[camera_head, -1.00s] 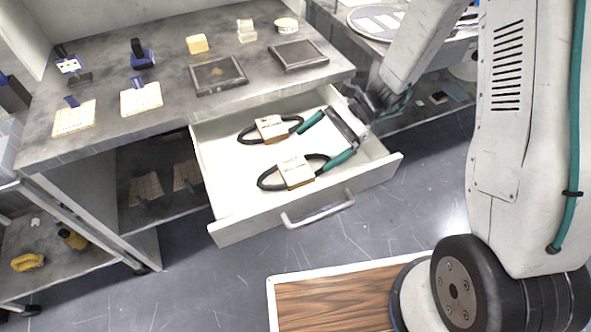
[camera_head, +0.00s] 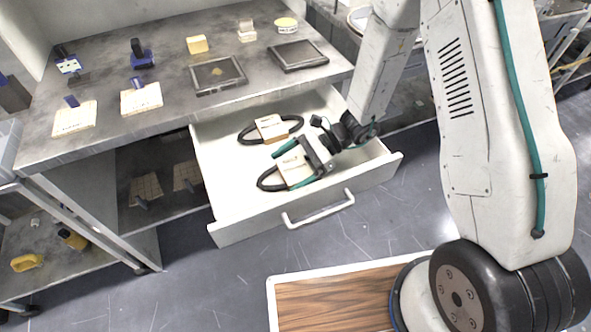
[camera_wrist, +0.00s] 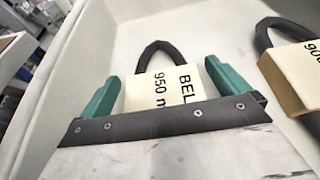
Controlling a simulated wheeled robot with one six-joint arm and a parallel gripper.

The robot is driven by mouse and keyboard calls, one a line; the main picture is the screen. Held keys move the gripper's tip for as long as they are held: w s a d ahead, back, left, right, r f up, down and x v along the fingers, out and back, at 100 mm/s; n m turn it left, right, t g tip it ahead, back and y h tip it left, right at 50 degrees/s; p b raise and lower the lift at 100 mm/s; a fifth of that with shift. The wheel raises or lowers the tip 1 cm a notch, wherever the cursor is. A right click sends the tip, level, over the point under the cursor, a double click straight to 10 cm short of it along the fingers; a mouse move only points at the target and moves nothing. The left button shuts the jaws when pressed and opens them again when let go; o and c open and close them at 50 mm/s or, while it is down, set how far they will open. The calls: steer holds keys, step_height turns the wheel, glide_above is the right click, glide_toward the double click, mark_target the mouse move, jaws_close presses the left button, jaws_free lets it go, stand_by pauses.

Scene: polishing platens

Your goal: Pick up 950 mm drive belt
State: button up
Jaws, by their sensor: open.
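The 950 mm drive belt (camera_head: 266,181) is a black loop with a cream label sleeve, lying in the open white drawer nearer its front. My gripper (camera_head: 283,171) is open above this belt, with one green finger on each side of the label. In the wrist view the label sits between the green fingers (camera_wrist: 160,76); I cannot tell whether they touch it. A second labelled belt (camera_head: 270,128) lies farther back in the drawer, at the right in the wrist view (camera_wrist: 289,80).
The drawer (camera_head: 230,217) has raised walls and a front handle (camera_head: 318,212). The grey worktop (camera_head: 115,75) overhangs its back, with dark square plates (camera_head: 218,75), cream pads and small blocks on it. A wood-topped board (camera_head: 340,300) lies on the floor in front.

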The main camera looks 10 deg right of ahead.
steer(key=c, duration=1)
steer(key=shift+r, duration=0.1)
